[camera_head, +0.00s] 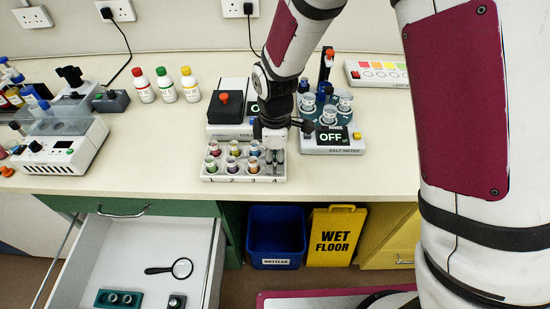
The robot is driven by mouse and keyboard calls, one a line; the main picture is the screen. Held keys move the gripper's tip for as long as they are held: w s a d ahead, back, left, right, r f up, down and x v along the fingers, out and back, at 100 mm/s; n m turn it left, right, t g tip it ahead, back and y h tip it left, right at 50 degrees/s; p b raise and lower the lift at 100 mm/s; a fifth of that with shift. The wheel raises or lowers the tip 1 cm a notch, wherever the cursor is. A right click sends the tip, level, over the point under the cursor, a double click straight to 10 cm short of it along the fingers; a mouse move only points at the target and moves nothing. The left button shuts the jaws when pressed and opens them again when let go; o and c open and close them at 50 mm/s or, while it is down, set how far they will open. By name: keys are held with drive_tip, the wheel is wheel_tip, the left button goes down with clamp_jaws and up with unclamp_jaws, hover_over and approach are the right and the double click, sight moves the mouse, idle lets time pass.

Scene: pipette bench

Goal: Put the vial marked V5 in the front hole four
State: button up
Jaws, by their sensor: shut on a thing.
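A white vial rack (225,178) stands near the front edge of the bench, with two rows of holes and numbers along its front face, including a 4 at the right end. Several vials with coloured contents stand in its left and middle holes. My gripper (274,157) points down over the right end of the rack, at the hole four column. It is shut on a vial, which the fingers mostly hide. I cannot read a V5 mark on it, nor tell whether its bottom is inside the front hole four or just above it.
A device with an OFF screen (333,136) holds more vials just right of my gripper. A device with a red knob (222,113) stands behind the rack. Three capped bottles (166,87) are at back left. Below, a drawer (135,250) is open.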

drive_tip(key=shift+f, duration=0.35)
drive_tip(key=o, duration=0.8)
drive_tip(key=shift+r, duration=0.15)
wheel_tip(320, 180, up, 13)
drive_tip(key=shift+f+b, duration=0.15)
drive_tip(key=shift+b, duration=0.4)
